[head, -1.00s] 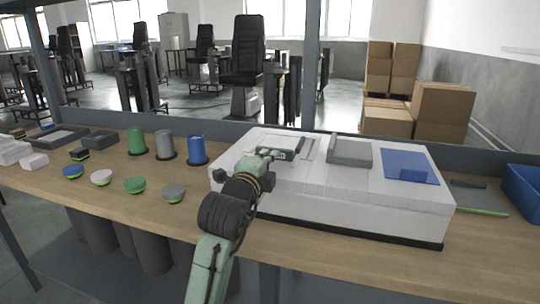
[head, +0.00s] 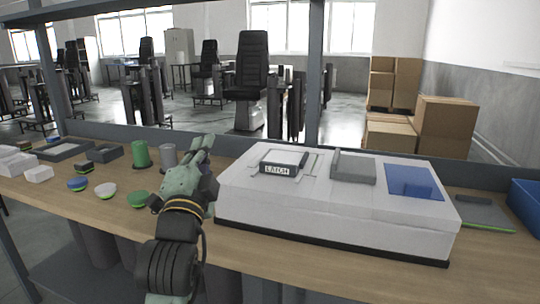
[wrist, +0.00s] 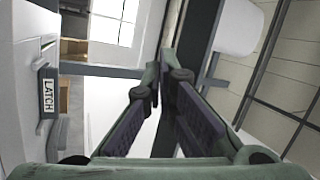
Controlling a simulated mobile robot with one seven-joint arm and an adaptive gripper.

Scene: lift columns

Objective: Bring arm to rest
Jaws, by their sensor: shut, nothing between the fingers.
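My gripper (head: 203,143) is raised over the bench, in front of the blue cup's place and left of the white machine box (head: 330,228). It hides the blue cup in the head view. In the wrist view my gripper (wrist: 165,78) has its two fingers together at the tips, with nothing between them. The latch block (head: 283,162), labelled LATCH, sits on top of the white box, apart from my gripper. The latch block (wrist: 46,92) also shows sideways at the left of the wrist view.
A green cup (head: 140,154) and a grey cup (head: 168,156) stand behind and left of my gripper. Several coloured buttons, such as the blue one (head: 77,184), lie on the wooden bench. A shelf post (head: 314,75) rises behind the box. A blue bin (head: 525,203) is at far right.

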